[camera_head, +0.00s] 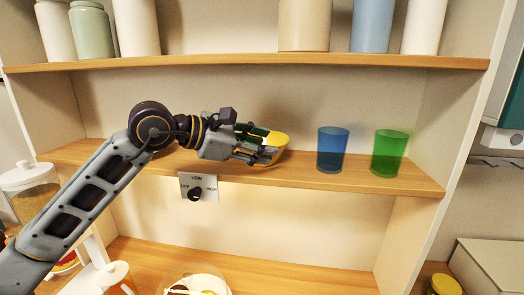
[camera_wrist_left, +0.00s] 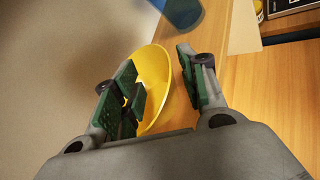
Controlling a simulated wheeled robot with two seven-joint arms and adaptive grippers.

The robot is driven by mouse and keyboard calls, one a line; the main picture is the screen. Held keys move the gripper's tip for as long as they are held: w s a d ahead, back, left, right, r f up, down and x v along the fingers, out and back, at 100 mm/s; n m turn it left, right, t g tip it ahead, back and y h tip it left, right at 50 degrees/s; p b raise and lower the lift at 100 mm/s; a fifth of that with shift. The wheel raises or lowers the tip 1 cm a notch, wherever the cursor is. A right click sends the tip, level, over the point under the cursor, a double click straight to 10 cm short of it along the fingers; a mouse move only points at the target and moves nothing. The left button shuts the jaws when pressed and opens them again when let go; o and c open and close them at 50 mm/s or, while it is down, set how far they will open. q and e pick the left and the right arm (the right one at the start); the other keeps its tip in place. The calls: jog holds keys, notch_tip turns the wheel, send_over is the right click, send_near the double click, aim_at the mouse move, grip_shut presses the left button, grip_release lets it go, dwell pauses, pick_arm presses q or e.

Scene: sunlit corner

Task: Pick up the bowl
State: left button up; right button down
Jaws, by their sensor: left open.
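The yellow bowl (camera_head: 279,139) sits on the middle wooden shelf (camera_head: 390,182), partly hidden behind my left gripper (camera_head: 263,148). In the left wrist view the bowl (camera_wrist_left: 153,68) shows its rim and inside between the fingers of my left gripper (camera_wrist_left: 160,88). The gripper is open. Its left finger overlaps the bowl in the picture, and its right finger lies just right of the rim with wood visible between. I cannot tell whether either finger touches the bowl. My right gripper is not in view.
A blue cup (camera_head: 332,150) and a green cup (camera_head: 389,153) stand on the same shelf to the right. The blue cup also shows in the wrist view (camera_wrist_left: 184,12). An upper shelf (camera_head: 240,64) holds canisters. A dial plate (camera_head: 197,187) sits below the middle shelf's edge.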

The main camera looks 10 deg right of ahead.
pick_arm(q)
jog(key=shift+p+x, duration=0.85)
jog(key=shift+x, duration=0.55)
jog(key=shift+p+x, duration=0.4)
jog(key=shift+x, duration=0.85)
jog(key=shift+s+r, duration=0.1)
jog(key=shift+s, duration=0.05)
grip_shut()
